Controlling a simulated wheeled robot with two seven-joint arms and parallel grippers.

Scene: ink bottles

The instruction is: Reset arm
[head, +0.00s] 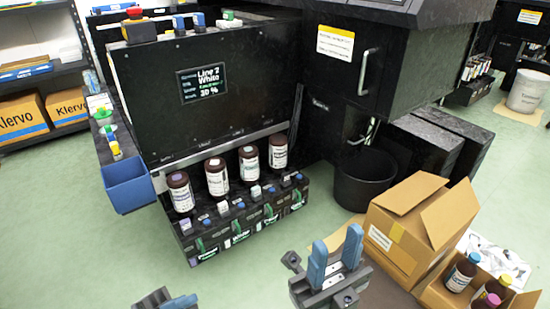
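My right gripper (336,243) is in the lower middle of the head view. Its two blue fingers point up and stand apart, with nothing between them. My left gripper (172,301) is cut off by the bottom edge; a blue finger shows, but its opening is hidden. Brown ink bottles with white labels stand in a row on the black machine's lower ledge: one at the left (181,193), two in the middle (217,178) (249,164), one at the right (278,152). Both grippers are apart from them.
An open cardboard box (400,255) stands right of my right gripper. Beside it, a smaller carton (434,296) holds bottles with coloured caps, including a blue-capped one (462,272). A black bin (362,183) and blue tray (128,187) are farther back. Green floor (90,250) is clear at left.

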